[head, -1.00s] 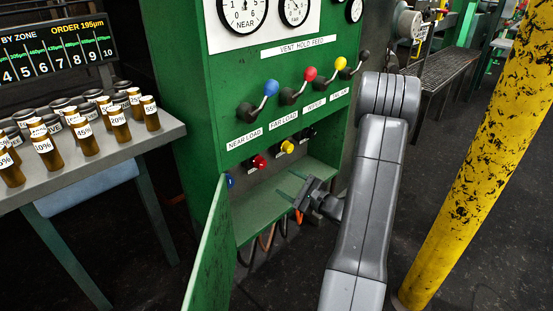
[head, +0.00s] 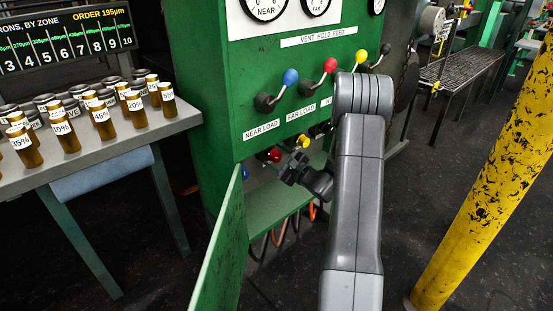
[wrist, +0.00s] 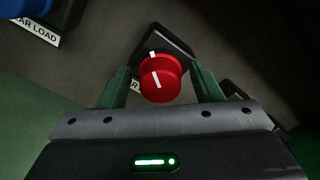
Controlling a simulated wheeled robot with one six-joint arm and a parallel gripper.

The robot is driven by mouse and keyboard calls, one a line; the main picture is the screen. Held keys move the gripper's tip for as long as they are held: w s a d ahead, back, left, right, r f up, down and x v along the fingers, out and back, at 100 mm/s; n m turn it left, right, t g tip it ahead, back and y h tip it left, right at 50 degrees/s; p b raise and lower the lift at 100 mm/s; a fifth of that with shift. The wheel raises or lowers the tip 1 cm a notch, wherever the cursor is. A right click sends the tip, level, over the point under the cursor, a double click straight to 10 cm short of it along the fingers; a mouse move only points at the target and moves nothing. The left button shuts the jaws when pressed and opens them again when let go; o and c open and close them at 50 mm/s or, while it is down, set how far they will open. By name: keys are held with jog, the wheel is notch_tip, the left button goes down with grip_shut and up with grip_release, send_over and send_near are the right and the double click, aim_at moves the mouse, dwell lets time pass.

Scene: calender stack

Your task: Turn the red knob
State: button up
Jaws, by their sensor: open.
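The red knob (head: 272,155) sits low on the green cabinet, below the lever row, partly hidden by my gripper in the head view. My gripper (head: 291,164) is right in front of it, to its lower right. In the wrist view the red knob (wrist: 160,84) shows a white line on its face and stands on a dark mount with a small white mark. My open gripper (wrist: 162,76) has one green finger on each side of the knob, with gaps visible between fingers and knob. Whether the knob is fully between the fingers in depth I cannot tell.
Levers with coloured balls stand above. The open green door (head: 222,250) juts out at lower left. A bench (head: 95,160) with jars is left; a yellow post (head: 480,175) is right.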

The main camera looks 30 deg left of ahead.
jog(key=c, duration=1)
jog(key=shift+m, duration=0.5)
jog(key=o, duration=1)
jog(key=p+v, duration=0.1)
jog(key=v, duration=1.2)
jog(key=shift+s+d+p, duration=0.2)
jog(key=shift+d+p, duration=0.1)
jog(key=shift+d, duration=0.05)
